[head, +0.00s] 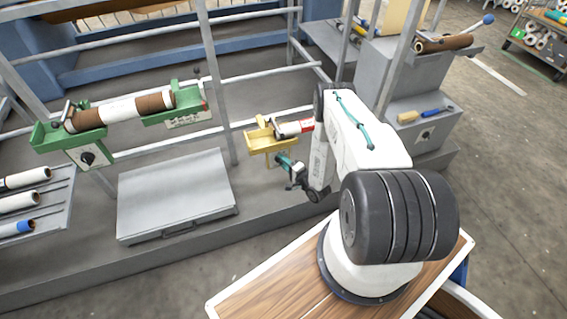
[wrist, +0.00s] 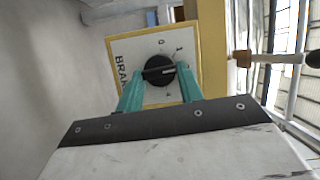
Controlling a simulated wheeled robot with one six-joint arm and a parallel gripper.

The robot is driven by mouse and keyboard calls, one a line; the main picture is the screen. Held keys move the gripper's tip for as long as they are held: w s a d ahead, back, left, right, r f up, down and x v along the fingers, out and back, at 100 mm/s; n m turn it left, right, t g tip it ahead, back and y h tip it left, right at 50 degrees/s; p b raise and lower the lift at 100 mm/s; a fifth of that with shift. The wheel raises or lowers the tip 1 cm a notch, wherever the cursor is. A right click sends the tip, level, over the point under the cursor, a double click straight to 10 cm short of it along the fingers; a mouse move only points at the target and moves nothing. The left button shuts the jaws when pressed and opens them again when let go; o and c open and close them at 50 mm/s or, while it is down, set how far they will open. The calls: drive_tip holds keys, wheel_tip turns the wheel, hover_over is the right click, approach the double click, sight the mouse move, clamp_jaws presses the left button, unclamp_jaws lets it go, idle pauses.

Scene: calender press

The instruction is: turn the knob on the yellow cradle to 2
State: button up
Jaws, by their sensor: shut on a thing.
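The yellow cradle (head: 258,141) is fixed at the frame in the middle of the head view. In the wrist view its yellow-edged plate (wrist: 121,50) has a white face with part of the word BRAKE and small numerals, including 0 and 1. The black knob (wrist: 158,72) is at the plate's middle, its white pointer line towards the right. The numeral beyond the pointer is hidden or unreadable. My gripper (wrist: 159,74) has its teal fingers on either side of the knob's grip bar, shut on it. The head view shows my gripper (head: 282,160) at the cradle's front; the knob is hidden there.
A grey box (head: 175,195) is below left, and grey frame posts (head: 218,85) stand behind.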

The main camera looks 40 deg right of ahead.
drive_tip(key=shift+f+m, duration=0.1)
drive_tip(key=shift+m, duration=0.3)
drive_tip(key=o, duration=1)
drive_tip(key=shift+s, duration=0.1)
drive_tip(key=s, duration=0.7)
drive_tip(key=shift+s+d, duration=0.3)
drive_tip(key=shift+d, duration=0.15)
